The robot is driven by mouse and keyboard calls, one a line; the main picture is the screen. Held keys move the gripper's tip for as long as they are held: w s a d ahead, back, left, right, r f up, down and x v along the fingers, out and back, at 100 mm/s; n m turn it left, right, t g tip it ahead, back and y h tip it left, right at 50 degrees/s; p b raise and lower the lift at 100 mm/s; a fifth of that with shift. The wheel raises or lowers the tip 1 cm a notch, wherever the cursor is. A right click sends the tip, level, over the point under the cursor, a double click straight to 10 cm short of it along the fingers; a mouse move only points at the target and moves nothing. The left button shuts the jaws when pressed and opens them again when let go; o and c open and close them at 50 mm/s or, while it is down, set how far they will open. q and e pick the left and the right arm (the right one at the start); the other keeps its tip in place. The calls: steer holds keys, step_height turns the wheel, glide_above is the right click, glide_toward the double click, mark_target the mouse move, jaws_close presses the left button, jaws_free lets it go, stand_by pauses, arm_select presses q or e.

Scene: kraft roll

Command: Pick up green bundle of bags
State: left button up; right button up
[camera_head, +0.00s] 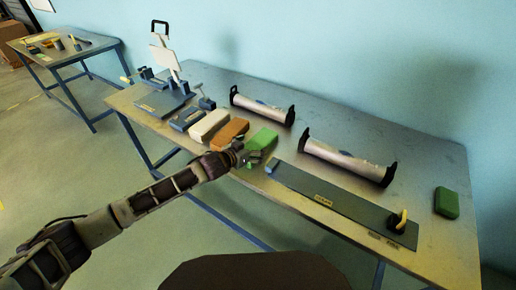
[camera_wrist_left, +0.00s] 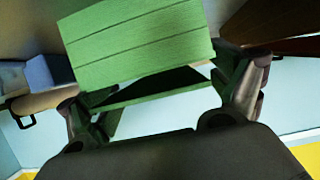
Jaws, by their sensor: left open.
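The green bundle of bags (camera_head: 263,139) lies on the metal table, to the right of an orange-brown bundle (camera_head: 228,134). My left gripper (camera_head: 250,156) is at the near end of the green bundle, over the table's front edge. In the left wrist view the green bundle (camera_wrist_left: 138,45) fills the upper middle, with lines along its face. The open fingers of my left gripper (camera_wrist_left: 163,88) stand either side of its near end. I cannot tell whether they touch it. My right gripper is not in view.
A white bundle (camera_head: 208,125) lies left of the orange-brown one. Two roll holders (camera_head: 348,161) stand behind. A darker green block (camera_head: 446,202) sits at the far right.

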arm_select(q)
steer(key=shift+x, duration=1)
steer(key=shift+w+d, duration=0.1)
steer(key=shift+w, duration=0.05)
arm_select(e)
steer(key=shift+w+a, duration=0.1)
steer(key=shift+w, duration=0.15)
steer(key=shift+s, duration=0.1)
arm_select(q)
steer(key=c, duration=1.3)
steer(key=shift+r, duration=0.1)
